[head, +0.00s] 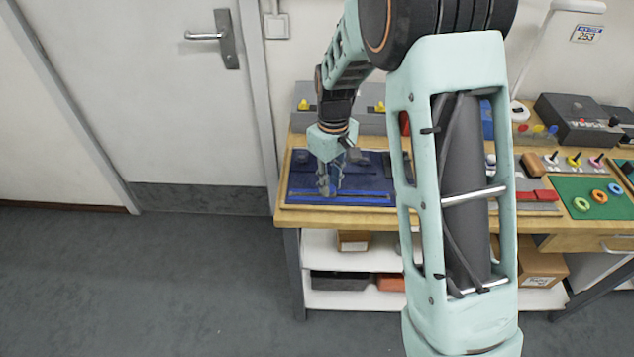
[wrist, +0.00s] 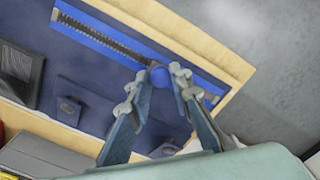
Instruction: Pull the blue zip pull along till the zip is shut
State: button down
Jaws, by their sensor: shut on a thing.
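The zip is a bright blue strip (wrist: 88,36) with a dark toothed line, on a navy cloth panel (wrist: 110,78). In the head view the strip (head: 375,198) runs along the near edge of the panel (head: 375,184). The round blue zip pull (wrist: 159,76) sits part way along the strip, between my fingertips. My gripper (wrist: 158,78) is shut on it; in the head view my gripper (head: 327,191) points down at the strip's left part. The toothed line shows plainly on one side of the pull; my fingers partly hide the other side.
The panel lies on a wooden bench (head: 285,212), with a flap and button (wrist: 68,106) beside the zip. Grey boxes with yellow knobs (head: 303,104) stand behind. A green mat with coloured rings (head: 582,204) lies right. Floor is clear at left.

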jog(key=b, duration=0.1)
send_over(381, 197)
jog(key=shift+d, duration=0.1)
jog(key=c, duration=1.7)
grip_release()
jog(key=shift+c, duration=0.2)
jog(key=shift+r, duration=0.3)
notch_tip(381, 197, up, 12)
jog(key=shift+f, duration=0.25)
